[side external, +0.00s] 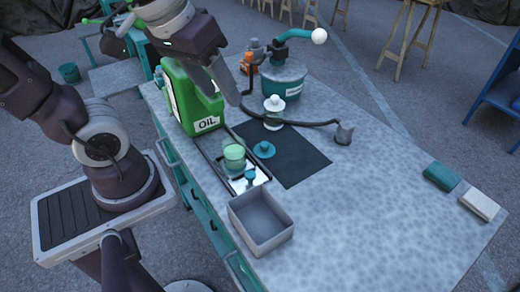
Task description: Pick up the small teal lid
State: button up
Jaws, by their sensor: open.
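The small teal lid (264,149) lies at the left part of a dark mat (298,158), with a small knob on top. It is next to a pale green jar (234,156) standing in a tray. My gripper (238,98) is above and behind the lid in the picture, beside the green oil can, and apart from the lid. It is open; no object shows between its fingers, though the fingertips are small and partly overlap the black hose behind.
A green oil can (193,98), a white-topped jar (274,112) and a teal drum pump (283,80) stand nearby. Its black hose ends in a nozzle (344,133). A grey open bin (261,221) sits in front. The tabletop at right is clear up to two blocks (441,176).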

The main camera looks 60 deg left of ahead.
jog(key=w+a+f+n+g, duration=0.2)
jog(key=w+f+n, duration=0.45)
jog(key=w, duration=0.25)
jog(key=n+g, duration=0.2)
jog(key=n, duration=0.6)
send_over(265, 144)
jog(key=f, duration=1.2)
jog(key=shift+s+d, duration=0.3)
jog(key=shift+s, duration=0.05)
jog(key=f, duration=0.7)
jog(key=shift+w+a+f, duration=0.15)
jog(key=shift+w+a, duration=0.15)
jog(key=shift+a, duration=0.05)
grip_shut()
